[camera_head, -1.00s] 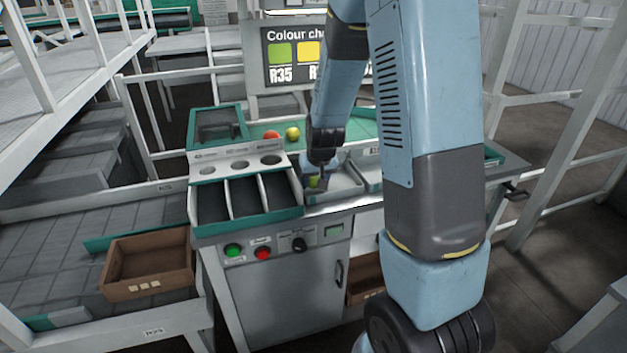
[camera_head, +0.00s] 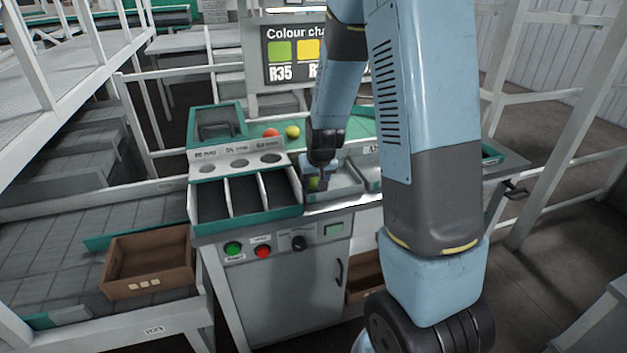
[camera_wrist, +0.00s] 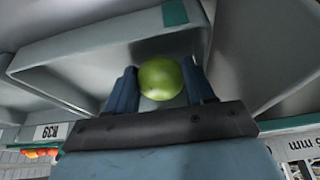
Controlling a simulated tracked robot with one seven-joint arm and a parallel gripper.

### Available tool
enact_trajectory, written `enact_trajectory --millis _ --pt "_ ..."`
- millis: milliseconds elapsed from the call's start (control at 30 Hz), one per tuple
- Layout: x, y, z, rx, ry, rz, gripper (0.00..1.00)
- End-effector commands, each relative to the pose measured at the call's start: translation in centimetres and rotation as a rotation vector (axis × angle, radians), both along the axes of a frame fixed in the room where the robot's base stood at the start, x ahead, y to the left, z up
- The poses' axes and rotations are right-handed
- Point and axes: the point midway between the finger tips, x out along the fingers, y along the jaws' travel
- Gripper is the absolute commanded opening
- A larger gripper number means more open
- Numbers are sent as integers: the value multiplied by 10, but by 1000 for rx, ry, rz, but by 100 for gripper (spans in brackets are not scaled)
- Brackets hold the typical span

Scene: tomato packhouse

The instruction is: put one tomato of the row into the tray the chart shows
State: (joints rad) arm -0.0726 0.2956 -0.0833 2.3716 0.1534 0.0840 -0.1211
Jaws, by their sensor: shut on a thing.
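My gripper (camera_head: 315,180) is shut on a green tomato (camera_wrist: 161,78), held between the two dark fingers in the wrist view. In the head view this tomato (camera_head: 313,184) shows low at the fingertips, over a grey tray (camera_head: 345,190) right of the green-edged bins. I cannot tell whether it touches the tray floor. A red tomato (camera_head: 271,133) and a yellow-green tomato (camera_head: 292,132) sit on the green surface behind. The colour chart (camera_head: 290,55) shows a green patch above R35 and a yellow patch; my arm hides the rest.
A three-part bin (camera_head: 247,214) with green edges stands left of the grey tray. Another grey tray (camera_head: 371,172) lies to the right, partly behind my arm. A brown crate (camera_head: 150,283) sits lower left. Buttons line the cabinet front.

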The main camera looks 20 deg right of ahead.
Motion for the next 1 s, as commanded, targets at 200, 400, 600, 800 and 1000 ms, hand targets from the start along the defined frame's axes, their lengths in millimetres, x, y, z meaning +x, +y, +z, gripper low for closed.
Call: enact_trajectory --millis 200,400,600,800,1000 --pt "0 0 -2 0 1 0 55" --pt "0 0 -2 0 0 0 74" --pt "0 1 -2 0 0 1 83" --pt "0 1 -2 0 0 1 69" --pt "0 1 -2 0 0 1 66"
